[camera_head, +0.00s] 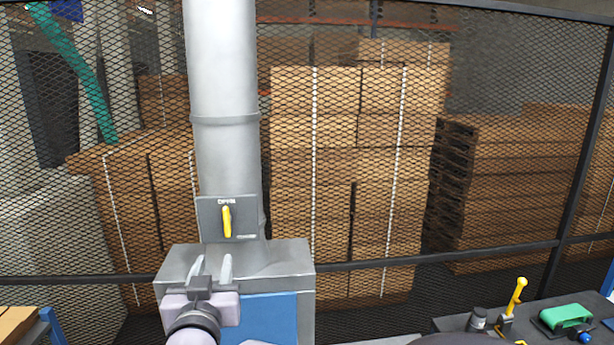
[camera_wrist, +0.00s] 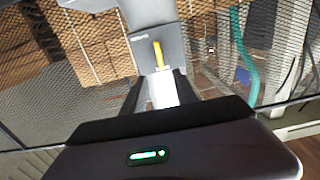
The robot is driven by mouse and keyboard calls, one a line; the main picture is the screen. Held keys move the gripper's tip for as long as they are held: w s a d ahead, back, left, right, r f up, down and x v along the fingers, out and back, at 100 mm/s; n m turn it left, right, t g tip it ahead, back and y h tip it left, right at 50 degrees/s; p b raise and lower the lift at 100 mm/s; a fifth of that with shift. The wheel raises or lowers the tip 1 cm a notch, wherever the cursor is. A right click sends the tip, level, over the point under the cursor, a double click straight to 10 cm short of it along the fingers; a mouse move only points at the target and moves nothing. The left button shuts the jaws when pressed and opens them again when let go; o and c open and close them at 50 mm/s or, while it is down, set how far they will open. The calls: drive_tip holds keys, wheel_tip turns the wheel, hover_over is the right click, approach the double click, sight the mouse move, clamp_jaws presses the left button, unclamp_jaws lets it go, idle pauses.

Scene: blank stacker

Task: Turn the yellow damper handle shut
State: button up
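The yellow damper handle (camera_head: 227,222) is on a grey plate (camera_head: 207,215) on the round duct. It stands nearly upright, under a label reading OPEN. A smaller label at the plate's lower right is too small to read. My gripper (camera_head: 211,266) is below and slightly left of the handle in the head view, its two fingers apart with nothing between them. In the wrist view the handle (camera_wrist: 158,54) appears just beyond the gap between the fingertips (camera_wrist: 158,88). The handle looks apart from the fingers, though the exact distance is hard to tell.
The grey duct (camera_head: 222,90) rises from a grey box (camera_head: 290,262) with a blue front panel (camera_head: 268,318). A mesh fence (camera_head: 480,60) stands behind, with stacked cartons (camera_head: 315,130) beyond it. A bench at lower right carries another yellow lever (camera_head: 516,294) and a green-topped item (camera_head: 565,316).

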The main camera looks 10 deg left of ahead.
sight(226, 221)
drive_tip(key=p+x, duration=0.1)
drive_tip(key=x, duration=0.4)
drive_tip(key=p+x, duration=0.1)
drive_tip(key=x, duration=0.4)
drive_tip(key=r+p+x, duration=0.1)
drive_tip(key=p+x, duration=0.1)
drive_tip(key=x, duration=0.3)
drive_tip(key=shift+w+d, duration=0.15)
drive_tip(key=shift+w, duration=0.05)
drive_tip(key=shift+w+f, duration=0.15)
drive_tip(key=shift+w, duration=0.35)
drive_tip(key=shift+s, duration=0.1)
clamp_jaws()
